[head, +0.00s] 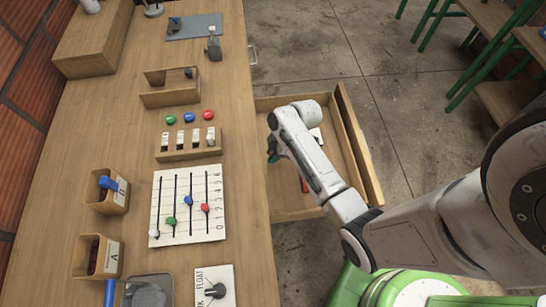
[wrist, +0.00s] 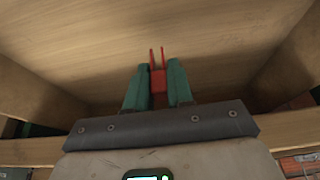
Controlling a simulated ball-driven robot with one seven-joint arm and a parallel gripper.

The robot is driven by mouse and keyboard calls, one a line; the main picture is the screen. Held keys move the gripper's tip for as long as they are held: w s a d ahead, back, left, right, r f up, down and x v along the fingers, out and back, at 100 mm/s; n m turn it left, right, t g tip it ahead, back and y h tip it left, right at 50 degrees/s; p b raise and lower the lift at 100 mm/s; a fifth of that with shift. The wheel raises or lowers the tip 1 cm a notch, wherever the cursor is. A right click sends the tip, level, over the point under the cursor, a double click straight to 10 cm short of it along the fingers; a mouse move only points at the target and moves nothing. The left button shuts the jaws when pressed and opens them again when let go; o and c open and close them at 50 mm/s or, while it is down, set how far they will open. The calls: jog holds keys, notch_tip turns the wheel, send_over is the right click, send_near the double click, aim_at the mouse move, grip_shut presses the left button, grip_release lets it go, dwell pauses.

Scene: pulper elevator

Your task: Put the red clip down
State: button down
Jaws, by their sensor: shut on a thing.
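The red clip (wrist: 158,82) is between the teal fingers of my gripper (wrist: 158,70) in the wrist view, with its two thin prongs pointing away from me. My gripper is shut on it. In the head view my gripper (head: 272,150) is over the left part of the open wooden drawer (head: 355,150), beside the table's edge, and my arm hides much of it. The clip cannot be made out there. The wrist view faces the drawer's bare wooden floor (wrist: 90,45); I cannot tell whether the clip touches it.
A red item (head: 304,185) and a white item (head: 316,135) lie in the drawer, partly behind my arm. Drawer walls rise around my gripper. On the table (head: 240,190) stand a slider board (head: 187,205), wooden holders labelled A (head: 97,258) and B (head: 108,192), and a dial panel (head: 213,287).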

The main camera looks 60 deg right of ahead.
aim_at(268, 165)
jog(key=shift+w+f, duration=0.1)
jog(key=shift+f, duration=1.55)
jog(key=shift+f, duration=0.2)
jog(key=c, duration=1)
grip_release()
jog(key=shift+r, duration=0.1)
jog(key=v, duration=1.2)
jog(key=s+a+r+m+h, duration=0.1)
jog(key=s+a+m, duration=0.1)
jog(key=s+a, duration=0.1)
jog(key=s+a+r+m+g+h, duration=0.1)
jog(key=s+a+r+m, duration=0.1)
jog(key=a, duration=0.4)
jog(key=s+a+r+m+g+h, duration=0.1)
jog(key=s+a+m, duration=0.3)
jog(key=s+a, duration=0.1)
jog(key=shift+s+a+r, duration=0.15)
jog(key=shift+r, duration=0.25)
